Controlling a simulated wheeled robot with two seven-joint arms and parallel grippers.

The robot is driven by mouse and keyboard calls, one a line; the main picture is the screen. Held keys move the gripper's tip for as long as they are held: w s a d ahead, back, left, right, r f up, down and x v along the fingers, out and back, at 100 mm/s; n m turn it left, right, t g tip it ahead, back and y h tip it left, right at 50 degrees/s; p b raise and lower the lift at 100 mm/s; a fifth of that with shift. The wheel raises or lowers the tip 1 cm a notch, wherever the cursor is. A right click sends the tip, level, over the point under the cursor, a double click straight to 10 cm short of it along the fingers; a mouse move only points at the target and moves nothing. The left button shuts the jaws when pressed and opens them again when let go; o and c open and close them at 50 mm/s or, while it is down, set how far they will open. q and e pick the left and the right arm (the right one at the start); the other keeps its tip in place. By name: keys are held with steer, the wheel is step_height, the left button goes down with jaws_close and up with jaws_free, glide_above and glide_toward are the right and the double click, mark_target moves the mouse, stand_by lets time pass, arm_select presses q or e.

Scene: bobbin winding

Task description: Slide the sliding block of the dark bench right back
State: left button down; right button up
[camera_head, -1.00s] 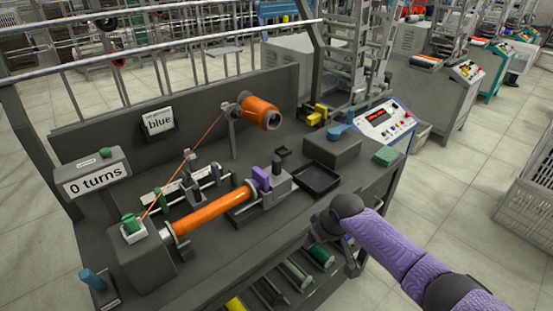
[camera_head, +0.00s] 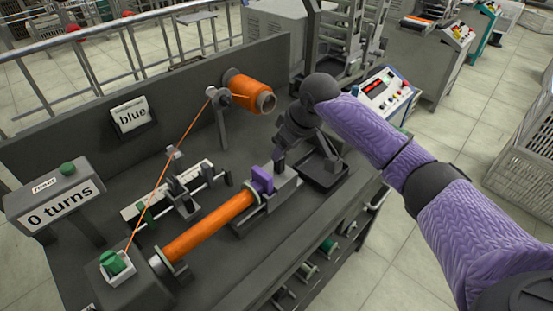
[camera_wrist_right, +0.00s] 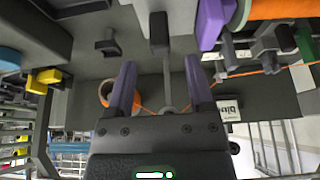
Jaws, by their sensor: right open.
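The dark bench (camera_head: 225,270) carries a grey sliding block (camera_head: 284,188) at the right end of an orange tube (camera_head: 210,229). A purple piece (camera_head: 262,180) on the block's side meets the tube's end. A dark upright handle (camera_head: 279,167) stands on the block; it also shows in the right wrist view (camera_wrist_right: 158,33). My right gripper (camera_head: 297,138) is just above and behind the handle. Its two purple fingers (camera_wrist_right: 160,75) are spread and empty, with the handle ahead of the gap between them. I cannot tell whether they touch it. My left gripper is out of view.
An orange spool (camera_head: 250,92) on a post stands behind, its thread running to a guide and the green-topped box (camera_head: 117,264). A black tray (camera_head: 323,171) lies right of the block, partly under my arm. A control panel (camera_head: 383,88) stands at the back right.

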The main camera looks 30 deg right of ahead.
steer(key=b+x, duration=0.2)
steer(key=x, duration=0.3)
steer(key=shift+f, duration=0.3)
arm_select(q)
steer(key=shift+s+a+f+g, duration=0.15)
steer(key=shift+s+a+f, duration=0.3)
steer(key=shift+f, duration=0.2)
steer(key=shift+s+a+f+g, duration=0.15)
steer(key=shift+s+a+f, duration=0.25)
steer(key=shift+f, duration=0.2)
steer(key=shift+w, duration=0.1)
arm_select(e)
steer(key=shift+c, duration=0.3)
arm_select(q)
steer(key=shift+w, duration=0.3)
arm_select(e)
jaws_close()
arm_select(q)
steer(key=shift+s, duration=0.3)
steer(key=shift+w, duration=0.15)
